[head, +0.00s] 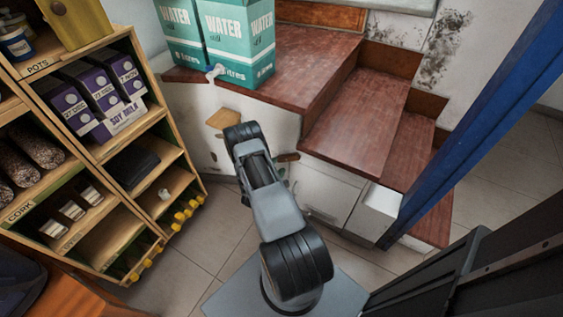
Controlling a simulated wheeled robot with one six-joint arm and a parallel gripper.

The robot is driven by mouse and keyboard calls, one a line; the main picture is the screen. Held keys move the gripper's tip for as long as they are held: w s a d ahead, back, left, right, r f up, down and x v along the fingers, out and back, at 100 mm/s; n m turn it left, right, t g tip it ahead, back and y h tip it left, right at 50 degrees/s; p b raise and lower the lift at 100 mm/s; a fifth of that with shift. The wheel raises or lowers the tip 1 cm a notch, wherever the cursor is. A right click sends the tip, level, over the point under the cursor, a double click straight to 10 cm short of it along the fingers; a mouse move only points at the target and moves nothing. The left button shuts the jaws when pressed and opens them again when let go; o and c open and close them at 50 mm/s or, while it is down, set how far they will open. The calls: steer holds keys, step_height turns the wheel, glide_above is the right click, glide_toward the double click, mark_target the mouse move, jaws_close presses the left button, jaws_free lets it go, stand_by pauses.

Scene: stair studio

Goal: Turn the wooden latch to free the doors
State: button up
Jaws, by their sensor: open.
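The white cabinet doors (268,120) are under the red-brown wooden steps, behind my arm.
Two green water boxes (236,40) stand on the wooden top (300,55). A wooden shelf (110,150) with purple cartons and jars fills the left. A blue post (470,110) slants across the right. Tiled floor (205,240) is free between shelf and cabinet.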

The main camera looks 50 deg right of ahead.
mark_target(282, 160)
steer(key=shift+x, duration=2.05)
steer(key=shift+c, duration=0.2)
steer(key=shift+b, duration=0.3)
steer(key=c, duration=0.9)
